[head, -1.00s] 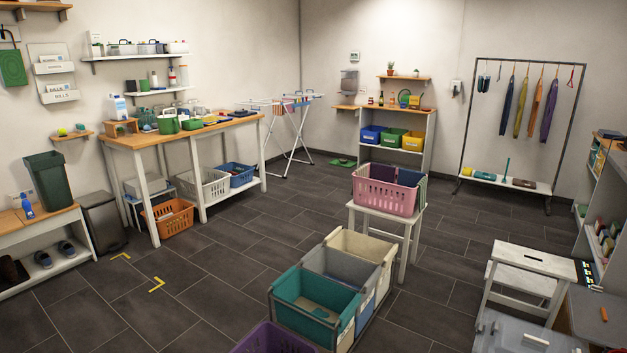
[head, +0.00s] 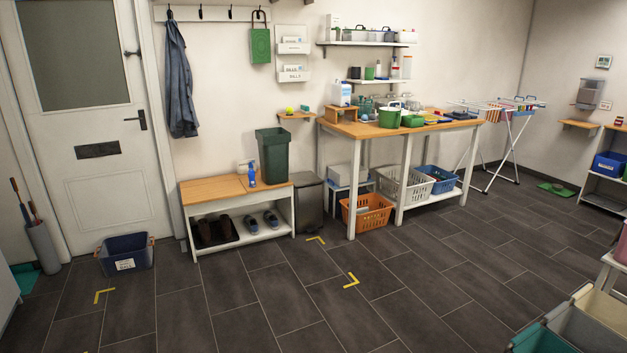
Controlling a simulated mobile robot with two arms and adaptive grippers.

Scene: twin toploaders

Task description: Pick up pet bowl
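I cannot make out a pet bowl for certain. A small, roundish item (head: 557,187) lies on a green mat (head: 543,186) on the floor at the far right; it is too small to tell whether it is a bowl. Green containers, one of them a tub (head: 389,118), stand among other things on the wooden-topped workbench (head: 345,129). Neither of my grippers is in view.
A low shoe bench (head: 212,188) holds a dark green bin (head: 272,155) and a blue spray bottle (head: 252,175). A blue crate (head: 125,257) sits by the white door (head: 95,200). Fabric hampers (head: 575,330) fill the lower right corner. The middle floor is clear.

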